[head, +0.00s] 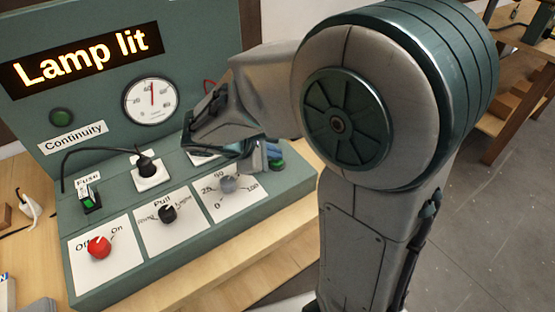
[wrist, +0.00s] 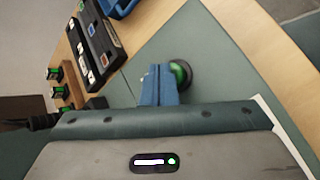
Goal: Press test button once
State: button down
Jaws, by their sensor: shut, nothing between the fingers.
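The test button looks to be the green round button (wrist: 180,72) in a black collar on the panel's sloped top; no label on it is readable. It also shows in the head view (head: 278,165) at the panel's right end, partly covered by my fingers. My gripper (wrist: 161,84) is shut with nothing in it. Its blue fingertips are right at the button and overlap its near side in the wrist view. I cannot tell whether they touch it or whether it is pressed down. The display (head: 82,58) reads "Lamp lit".
The panel also carries a red knob (head: 99,246), a black knob (head: 168,213), a grey knob (head: 229,184), a fuse (head: 90,198) and a black plug (head: 146,165) with a cable. A dial (head: 151,102) is above. The wrist view shows a black tray (wrist: 112,32) beyond the panel.

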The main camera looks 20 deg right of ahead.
aim_at(273, 163)
jog(key=shift+f, duration=0.3)
jog(key=shift+r, duration=0.15)
dwell(0.4)
jog(key=shift+r+p, duration=0.4)
jog(key=shift+r, duration=0.3)
jog(key=shift+r, duration=0.1)
notch_tip(273, 163, up, 5)
jog(key=p, duration=0.4)
dwell(0.6)
